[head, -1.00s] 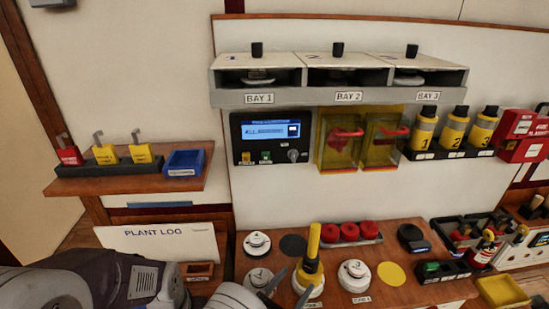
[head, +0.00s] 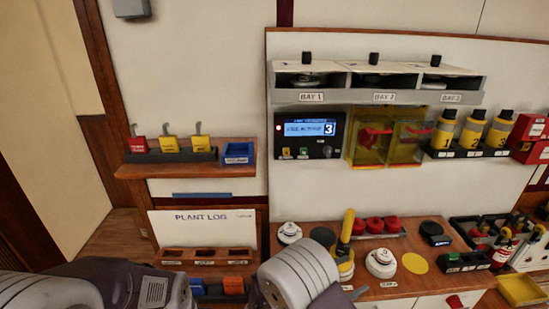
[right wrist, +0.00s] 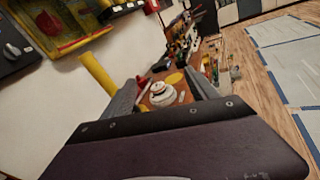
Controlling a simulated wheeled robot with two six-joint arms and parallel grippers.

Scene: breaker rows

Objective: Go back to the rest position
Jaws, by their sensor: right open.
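My right gripper (right wrist: 163,95) is open and empty in the right wrist view, with a white round device (right wrist: 160,92) on the bench showing beyond and between its fingers. The yellow-handled tool (head: 347,230) stands on the bench in the head view. In the right wrist view its yellow handle (right wrist: 97,73) is outside the fingers, to their left. In the head view my right arm comes up at the bottom centre, and its fingers are mostly hidden or cut off. My left arm shows at the lower left, but its gripper is not in view.
The bench (head: 400,288) holds white round devices, red caps (head: 375,225) and a yellow disc (head: 415,263). Above are a display panel (head: 309,135), yellow covers (head: 390,137) and a bay shelf (head: 375,98). A padlock shelf (head: 190,171) is at left.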

